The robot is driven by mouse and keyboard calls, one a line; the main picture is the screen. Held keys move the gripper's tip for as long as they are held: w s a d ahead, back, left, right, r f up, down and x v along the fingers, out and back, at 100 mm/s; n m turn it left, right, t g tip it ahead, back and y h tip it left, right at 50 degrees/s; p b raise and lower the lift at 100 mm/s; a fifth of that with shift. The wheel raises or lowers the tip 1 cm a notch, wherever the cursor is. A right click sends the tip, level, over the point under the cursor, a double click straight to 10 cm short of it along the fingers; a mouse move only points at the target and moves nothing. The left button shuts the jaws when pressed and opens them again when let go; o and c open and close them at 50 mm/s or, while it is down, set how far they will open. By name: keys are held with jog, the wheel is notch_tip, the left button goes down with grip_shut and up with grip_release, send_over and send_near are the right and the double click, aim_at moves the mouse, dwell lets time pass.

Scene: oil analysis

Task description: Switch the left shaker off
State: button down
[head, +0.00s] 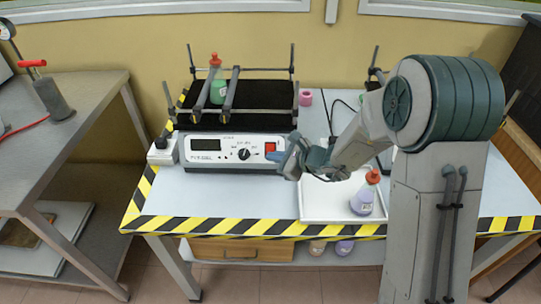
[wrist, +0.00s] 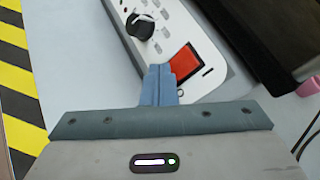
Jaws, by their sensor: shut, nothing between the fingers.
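The left shaker (head: 183,152) stands on the table, with a white front panel, a dark display, a black knob (head: 244,154) and a red switch (head: 270,148). A bottle with green contents and a red cap (head: 216,82) is held between bars on its black platform. In the wrist view the red switch (wrist: 185,66) and knob (wrist: 140,25) are close to my gripper. My gripper (wrist: 159,70) is shut and empty, its blue fingertips at the lower left edge of the switch. I cannot tell whether they touch it. The head view shows my gripper (head: 276,156) at the panel's right end.
A white tray (head: 315,208) with a red-capped bottle of purple liquid (head: 366,194) lies right of the shaker's front. A pink object (head: 305,97) sits behind. Another shaker is mostly hidden by my arm. The table's front left is clear.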

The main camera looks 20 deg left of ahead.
jog(key=shift+r, duration=0.1)
dwell(0.3)
jog(key=shift+s+d+r, duration=0.15)
jog(key=shift+s+r, duration=0.2)
jog(key=shift+s, duration=0.2)
jog(key=shift+s+d+r, duration=0.25)
jog(key=shift+s+r, duration=0.45)
jog(key=shift+s, duration=0.3)
jog(key=shift+s+d+r, duration=0.2)
jog(key=shift+s+r, duration=0.5)
jog(key=shift+s, duration=0.3)
jog(key=s+d+r+n+g+h+p, duration=0.2)
jog(key=s+d+r+n+g+p, duration=0.15)
jog(key=s+d+r+n, duration=0.55)
jog(key=s+d+r+n+h+p, duration=0.2)
jog(key=s+d+r+n+h, duration=0.1)
jog(key=d, duration=0.6)
jog(key=s+d+r+n+t+h+p, duration=0.1)
jog(key=s+d+n+h, duration=0.4)
jog(key=d, duration=0.5)
notch_tip(320, 180, up, 2)
jog(key=shift+s+r+n+h+p, duration=0.3)
jog(key=shift+n+h+p, duration=0.3)
jog(key=shift+h+p, duration=0.25)
